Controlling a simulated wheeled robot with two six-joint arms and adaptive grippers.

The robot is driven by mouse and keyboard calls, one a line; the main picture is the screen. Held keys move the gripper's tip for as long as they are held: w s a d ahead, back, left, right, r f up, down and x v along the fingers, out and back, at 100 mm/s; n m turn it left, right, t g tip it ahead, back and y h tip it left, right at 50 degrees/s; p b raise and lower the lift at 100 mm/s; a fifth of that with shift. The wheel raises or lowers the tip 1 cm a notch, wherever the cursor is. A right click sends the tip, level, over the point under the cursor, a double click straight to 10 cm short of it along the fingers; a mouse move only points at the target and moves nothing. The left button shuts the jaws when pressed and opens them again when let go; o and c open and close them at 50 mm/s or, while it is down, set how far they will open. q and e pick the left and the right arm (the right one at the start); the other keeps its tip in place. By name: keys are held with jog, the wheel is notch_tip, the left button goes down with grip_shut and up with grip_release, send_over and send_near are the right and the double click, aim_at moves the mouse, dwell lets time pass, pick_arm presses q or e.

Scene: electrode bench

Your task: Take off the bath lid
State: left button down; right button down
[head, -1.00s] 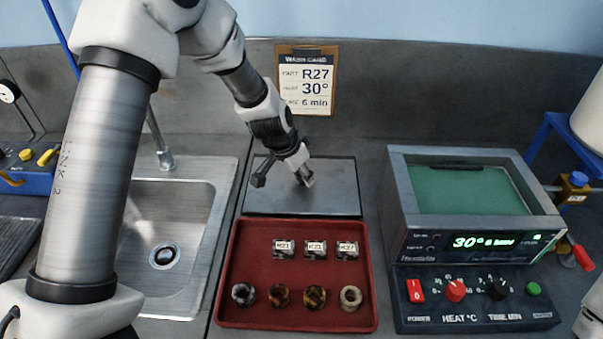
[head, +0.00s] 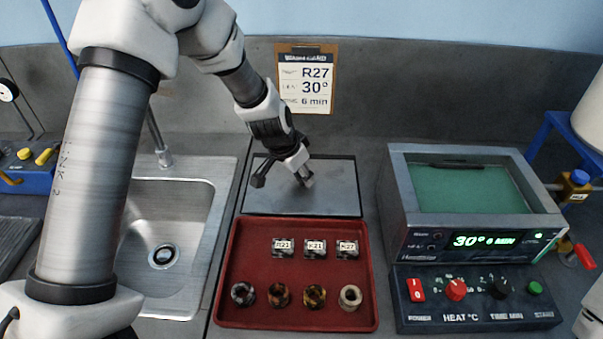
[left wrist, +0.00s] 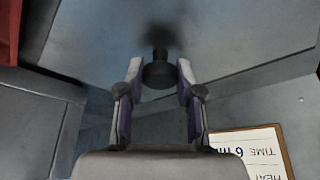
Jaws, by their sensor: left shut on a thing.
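The bath (head: 432,228) stands at the right with its top open and green liquid (head: 470,190) showing inside. The flat grey lid (head: 332,198) lies behind the red tray, apart from the bath and to its left. My left gripper (head: 306,181) is over the lid, shut on its dark round knob (left wrist: 159,75). In the left wrist view the two fingers stand on either side of the knob, with the lid plate (left wrist: 235,35) beyond. The lid looks flat and low at the bench, but I cannot tell whether it touches. My right gripper is not in view.
The red tray (head: 229,285) in front holds labelled blocks and rings. A sink (head: 205,240) is at the left. A control box (head: 478,310) stands before the bath. A wash card (head: 306,80) is on the back wall.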

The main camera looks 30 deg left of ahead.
pick_arm(q)
jog(key=shift+f+b, duration=0.3)
jog(key=shift+c, duration=1.1)
grip_release()
jog(key=shift+r, duration=0.15)
notch_tip(320, 180, up, 7)
jog(key=p, duration=0.6)
jog(key=shift+f, duration=0.2)
